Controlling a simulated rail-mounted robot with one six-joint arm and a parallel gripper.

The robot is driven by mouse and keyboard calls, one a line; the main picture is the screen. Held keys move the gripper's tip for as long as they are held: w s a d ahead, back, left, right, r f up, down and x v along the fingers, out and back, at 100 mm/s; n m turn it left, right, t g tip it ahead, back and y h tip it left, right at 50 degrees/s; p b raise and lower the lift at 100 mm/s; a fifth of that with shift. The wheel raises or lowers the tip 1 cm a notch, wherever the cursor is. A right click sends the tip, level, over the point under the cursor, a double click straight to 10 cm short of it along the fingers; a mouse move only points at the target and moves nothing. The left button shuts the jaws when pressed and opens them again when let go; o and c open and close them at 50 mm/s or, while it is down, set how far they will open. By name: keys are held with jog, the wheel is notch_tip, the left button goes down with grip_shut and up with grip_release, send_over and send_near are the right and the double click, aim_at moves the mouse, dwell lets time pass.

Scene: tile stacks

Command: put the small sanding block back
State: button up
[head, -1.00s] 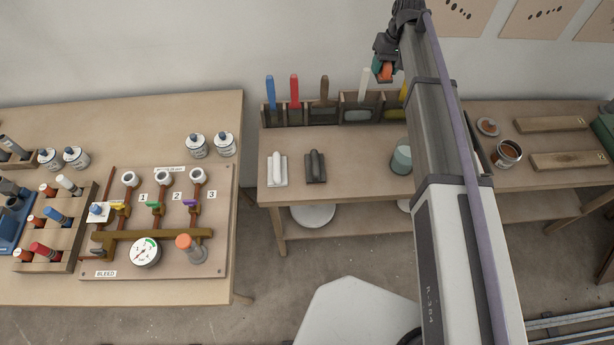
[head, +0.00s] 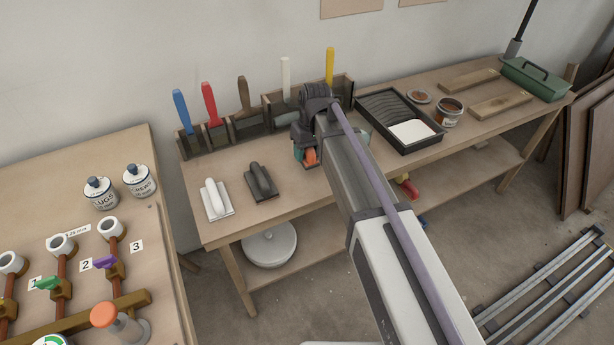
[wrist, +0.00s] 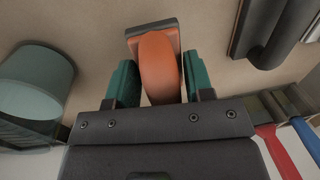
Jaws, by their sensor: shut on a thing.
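The small sanding block with an orange handle (wrist: 161,68) is between the green fingers of my gripper (wrist: 161,85) in the wrist view. The fingers are shut on its handle, and its dark-edged base shows beyond. In the head view the orange block (head: 310,156) is low over the bench (head: 225,231), right of the dark sanding block (head: 261,182). My gripper (head: 306,151) is partly hidden by my own arm there. I cannot tell whether the block touches the bench top. A white sanding block (head: 215,199) lies further left.
A grey-green cup (wrist: 35,80) stands beside the gripper. The dark block (wrist: 275,30) is on the other side. Behind is a rack (head: 248,128) of coloured-handled tools. A paint tray (head: 398,120) lies to the right. Bare bench lies in front of the blocks.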

aim_at(307, 172)
notch_tip(307, 172, down, 5)
jog(key=b, duration=0.3)
jog(key=shift+b, duration=0.4)
jog(key=shift+r, duration=0.25)
jog(key=shift+c, duration=0.3)
jog(key=shift+f, duration=0.15)
jog(key=o, duration=0.5)
jog(key=shift+f, duration=0.1)
jog(key=o, duration=0.5)
jog(key=shift+c, duration=0.2)
